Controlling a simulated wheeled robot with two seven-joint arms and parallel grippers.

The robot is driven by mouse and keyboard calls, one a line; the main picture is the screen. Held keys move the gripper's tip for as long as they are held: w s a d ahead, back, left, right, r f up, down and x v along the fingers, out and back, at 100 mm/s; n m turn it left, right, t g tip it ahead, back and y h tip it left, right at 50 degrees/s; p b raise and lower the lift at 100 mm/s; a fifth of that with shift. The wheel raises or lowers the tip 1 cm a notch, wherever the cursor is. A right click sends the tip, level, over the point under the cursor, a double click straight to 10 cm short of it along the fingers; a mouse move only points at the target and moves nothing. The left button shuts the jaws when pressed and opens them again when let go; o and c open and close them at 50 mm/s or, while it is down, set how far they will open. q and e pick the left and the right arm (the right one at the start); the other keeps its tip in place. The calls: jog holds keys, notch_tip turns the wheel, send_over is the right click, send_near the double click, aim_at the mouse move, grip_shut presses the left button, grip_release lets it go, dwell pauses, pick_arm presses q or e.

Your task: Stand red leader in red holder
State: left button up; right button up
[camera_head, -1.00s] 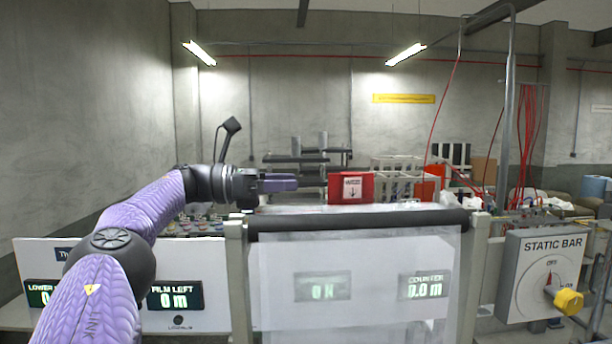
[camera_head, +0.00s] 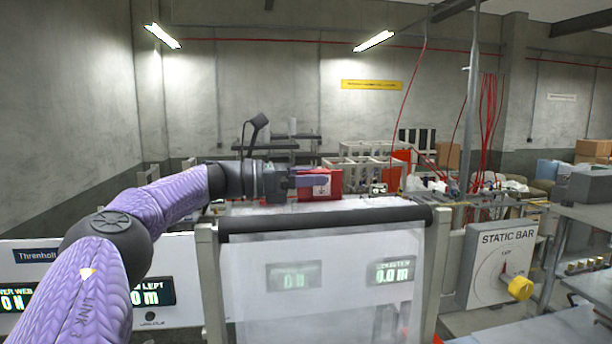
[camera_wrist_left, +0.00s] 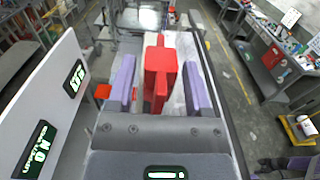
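A red upright piece (camera_head: 332,186) with a white arrow label stands behind the black roller in the head view; it looks like the red leader. In the left wrist view the red piece (camera_wrist_left: 160,66) is between my two purple fingers, with a gap on each side. My left gripper (camera_wrist_left: 159,84) is open and reaches in from the left; in the head view a finger of the left gripper (camera_head: 312,181) overlaps the label. A small red block (camera_wrist_left: 103,91) lies left of the fingers. I cannot tell which red part is the holder.
A black roller (camera_head: 325,217) with a translucent film sheet (camera_head: 325,290) crosses the front. A white display panel (camera_wrist_left: 45,105) stands left of the gripper. The static bar box (camera_head: 500,262) with a yellow knob is at right. Pale racks (camera_head: 365,150) stand behind.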

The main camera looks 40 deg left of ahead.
pick_arm(q)
grip_shut()
jog(key=shift+r, duration=0.25)
jog(key=shift+r, duration=0.2)
jog(key=shift+r, duration=2.5)
jog(key=shift+s, duration=0.1)
